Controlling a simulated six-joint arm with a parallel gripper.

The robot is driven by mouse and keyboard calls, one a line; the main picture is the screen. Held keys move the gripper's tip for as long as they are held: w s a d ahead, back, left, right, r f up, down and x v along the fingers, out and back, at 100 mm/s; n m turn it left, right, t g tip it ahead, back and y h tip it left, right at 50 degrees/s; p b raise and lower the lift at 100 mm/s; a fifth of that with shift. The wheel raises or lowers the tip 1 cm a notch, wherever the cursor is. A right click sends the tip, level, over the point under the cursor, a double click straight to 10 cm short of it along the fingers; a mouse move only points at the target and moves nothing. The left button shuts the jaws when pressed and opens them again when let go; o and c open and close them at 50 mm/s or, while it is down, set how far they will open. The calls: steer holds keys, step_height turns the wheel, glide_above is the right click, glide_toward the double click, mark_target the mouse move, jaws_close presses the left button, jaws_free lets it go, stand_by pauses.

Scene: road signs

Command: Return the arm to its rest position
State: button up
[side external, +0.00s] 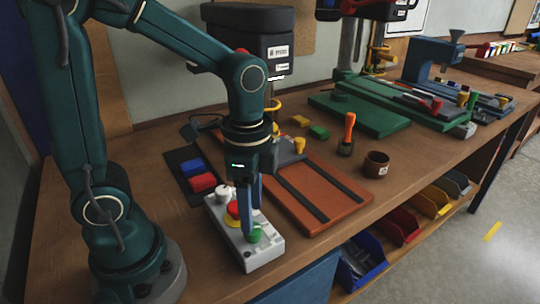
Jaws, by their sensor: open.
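My gripper (250,207) points down over a grey control box (265,252) on the wooden bench. The box carries a green button (254,235), a red button (233,209) on a yellow ring, and a white knob (222,190). My blue fingers are apart, with nothing seen held between them. The fingertips are close to the green button; I cannot tell whether they touch it.
An orange-brown board (330,203) with dark strips lies right of the box. A brown mug (376,164) and an orange-handled tool (348,130) stand behind it. Red and blue blocks (201,182) lie left. A black-headed machine (262,40) stands at the back.

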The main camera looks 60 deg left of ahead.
steer(key=shift+r, duration=0.75)
steer(key=shift+r, duration=0.2)
steer(key=s+r+n+t, duration=0.1)
steer(key=n+t, duration=0.1)
steer(key=n, duration=0.1)
steer(key=s+r+n+t, duration=0.1)
steer(key=r+n, duration=0.1)
steer(key=n, duration=0.1)
steer(key=s+r+n+t, duration=0.1)
steer(key=n+t, duration=0.1)
steer(key=n, duration=0.1)
steer(key=shift+s+a+r+t, duration=0.25)
steer(key=shift+s+r+t, duration=0.05)
steer(key=shift+r, duration=0.05)
